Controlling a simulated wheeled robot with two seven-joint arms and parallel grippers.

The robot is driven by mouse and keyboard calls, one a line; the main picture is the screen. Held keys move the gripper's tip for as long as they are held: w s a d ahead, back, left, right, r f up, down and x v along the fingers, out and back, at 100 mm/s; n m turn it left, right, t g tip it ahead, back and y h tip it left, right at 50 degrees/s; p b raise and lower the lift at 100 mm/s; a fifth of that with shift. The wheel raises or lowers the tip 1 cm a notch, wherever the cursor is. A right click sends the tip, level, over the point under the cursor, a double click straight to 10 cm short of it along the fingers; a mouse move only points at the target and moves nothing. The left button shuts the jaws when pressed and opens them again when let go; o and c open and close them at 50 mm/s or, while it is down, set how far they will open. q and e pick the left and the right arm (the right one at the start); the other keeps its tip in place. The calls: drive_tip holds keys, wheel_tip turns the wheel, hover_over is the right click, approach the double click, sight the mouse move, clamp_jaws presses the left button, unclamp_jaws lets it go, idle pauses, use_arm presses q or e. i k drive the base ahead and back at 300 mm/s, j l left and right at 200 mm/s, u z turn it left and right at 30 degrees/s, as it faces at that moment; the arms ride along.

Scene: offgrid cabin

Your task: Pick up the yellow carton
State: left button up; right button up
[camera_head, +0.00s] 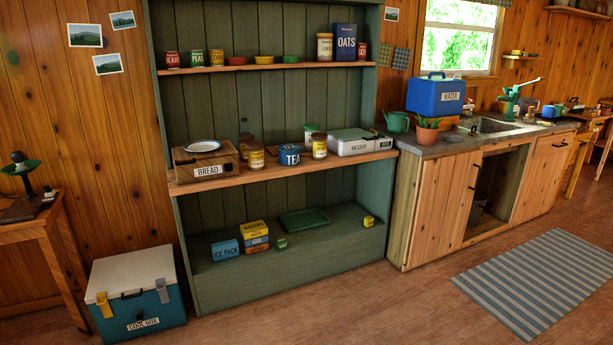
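On the bottom shelf of the green shelf unit, a yellow box with a dark label, apparently reading wafers (254,229), sits on top of an orange-brown box (256,246). I cannot tell from the picture which of these is the yellow carton. Neither of my grippers is in view.
A blue ice pack (226,250), a small green box (282,243) and a green tray (304,219) share the bottom shelf. A cool box (138,290) stands on the floor at left. A striped rug (550,280) lies at right. The floor before the shelf is clear.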

sight(369, 221)
drive_tip(key=i+z, duration=0.1)
drive_tip(key=i, duration=0.4)
drive_tip(key=i+j+z, duration=0.1)
drive_tip(key=i, duration=0.4)
drive_tip(key=i+j+z, duration=0.15)
drive_tip(key=i, duration=0.35)
drive_tip(key=i+j+z, duration=0.25)
drive_tip(key=i, duration=0.15)
drive_tip(key=i+j+z, duration=0.2)
drive_tip(key=i, duration=0.2)
